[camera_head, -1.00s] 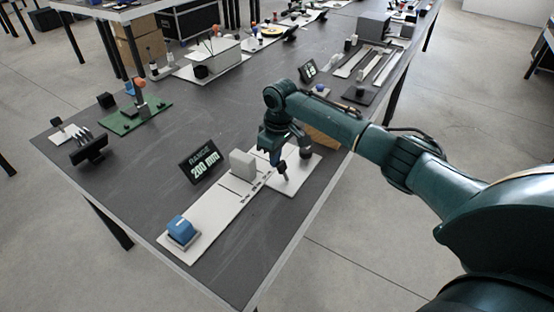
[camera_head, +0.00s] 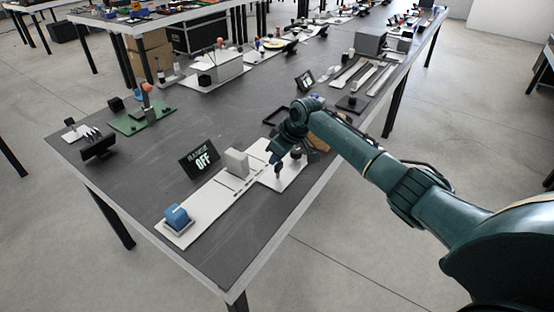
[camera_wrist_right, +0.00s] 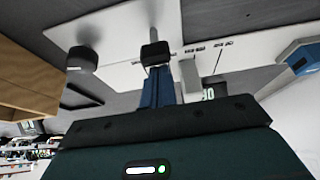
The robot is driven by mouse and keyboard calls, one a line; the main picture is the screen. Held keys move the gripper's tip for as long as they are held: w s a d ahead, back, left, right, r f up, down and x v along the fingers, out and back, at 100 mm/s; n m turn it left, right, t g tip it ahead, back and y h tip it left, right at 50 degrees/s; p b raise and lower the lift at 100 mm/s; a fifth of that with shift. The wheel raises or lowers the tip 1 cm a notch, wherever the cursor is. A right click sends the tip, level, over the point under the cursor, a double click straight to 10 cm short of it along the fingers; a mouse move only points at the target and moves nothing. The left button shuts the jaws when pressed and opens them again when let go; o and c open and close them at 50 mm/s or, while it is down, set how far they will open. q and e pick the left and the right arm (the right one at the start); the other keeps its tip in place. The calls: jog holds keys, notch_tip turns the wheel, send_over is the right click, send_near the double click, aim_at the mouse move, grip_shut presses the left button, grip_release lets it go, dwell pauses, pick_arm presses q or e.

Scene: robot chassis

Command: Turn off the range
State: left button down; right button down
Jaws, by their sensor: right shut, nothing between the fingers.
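My right gripper (camera_head: 277,168) points down over the wider far end of the plate, shut and empty. In the wrist view its dark fingertips (camera_wrist_right: 156,52) are together just above the white plate; I cannot tell whether they touch anything. My left gripper is not in view.
A brown wooden block (camera_wrist_right: 25,80) stands near my right gripper. A green board (camera_head: 143,120) and a dark stand (camera_head: 98,147) lie to the left. More devices line the table farther back. The table's near corner is clear.

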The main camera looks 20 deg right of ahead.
jog(key=shift+s+d+f+t, duration=0.1)
jog(key=shift+s+d+t, duration=0.2)
jog(key=shift+s, duration=0.15)
jog(key=shift+w, duration=0.25)
jog(key=shift+r+p, duration=0.8)
jog(key=shift+p, duration=0.2)
